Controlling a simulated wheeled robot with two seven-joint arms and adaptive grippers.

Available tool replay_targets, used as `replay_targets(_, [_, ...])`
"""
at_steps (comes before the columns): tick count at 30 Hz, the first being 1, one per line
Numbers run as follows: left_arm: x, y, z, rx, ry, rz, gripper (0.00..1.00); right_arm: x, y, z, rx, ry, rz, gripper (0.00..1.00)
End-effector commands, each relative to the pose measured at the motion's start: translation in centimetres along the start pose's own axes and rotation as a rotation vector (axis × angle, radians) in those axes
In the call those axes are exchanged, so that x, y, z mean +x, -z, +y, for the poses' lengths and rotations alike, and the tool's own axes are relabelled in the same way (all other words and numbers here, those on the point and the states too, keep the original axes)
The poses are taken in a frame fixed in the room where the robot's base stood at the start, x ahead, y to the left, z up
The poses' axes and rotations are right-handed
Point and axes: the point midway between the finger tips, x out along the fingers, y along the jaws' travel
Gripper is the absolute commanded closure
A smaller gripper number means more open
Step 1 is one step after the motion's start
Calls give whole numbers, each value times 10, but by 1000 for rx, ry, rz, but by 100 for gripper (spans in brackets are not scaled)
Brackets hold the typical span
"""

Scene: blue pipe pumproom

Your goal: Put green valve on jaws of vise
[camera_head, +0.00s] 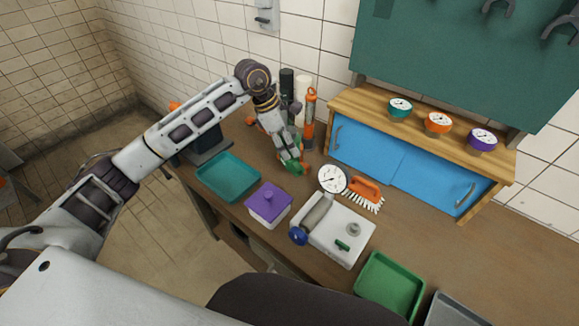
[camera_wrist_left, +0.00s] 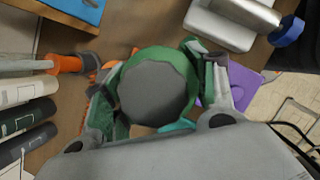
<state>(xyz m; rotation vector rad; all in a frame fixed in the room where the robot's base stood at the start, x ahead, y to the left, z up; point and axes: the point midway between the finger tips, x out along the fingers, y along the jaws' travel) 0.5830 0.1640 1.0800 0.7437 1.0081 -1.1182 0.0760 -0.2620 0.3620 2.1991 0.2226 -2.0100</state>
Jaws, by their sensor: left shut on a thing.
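The green valve (camera_wrist_left: 158,88) has a green rim and a grey round face in the left wrist view. It sits between the fingers of my left gripper (camera_wrist_left: 160,97), which is shut on it. In the head view my left gripper (camera_head: 291,160) points down over the back of the bench, and only a bit of green shows at its tips. A dark grey block-like thing (camera_head: 207,147) at the bench's left end, partly hidden behind my left arm, may be the vise; its jaws cannot be made out. My right gripper is not in view.
Teal tray (camera_head: 228,178), purple lidded box (camera_head: 268,205), white device with a blue knob (camera_head: 335,228), dial gauge (camera_head: 331,179) and orange brush (camera_head: 364,188) crowd the bench. Bottles (camera_head: 308,110) stand behind the gripper. A blue-doored cabinet (camera_head: 370,150) stands right; a green tray (camera_head: 390,285) is in front.

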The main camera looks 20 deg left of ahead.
Motion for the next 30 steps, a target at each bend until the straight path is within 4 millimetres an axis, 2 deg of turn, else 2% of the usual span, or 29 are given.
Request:
replay_targets(9, [39, 16, 0, 0, 2, -2, 94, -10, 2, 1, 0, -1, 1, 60])
replay_targets(15, [58, 24, 0, 0, -1, -3, 94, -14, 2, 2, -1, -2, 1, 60])
replay_targets(30, [66, 26, 0, 1, -1, -3, 94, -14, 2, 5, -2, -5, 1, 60])
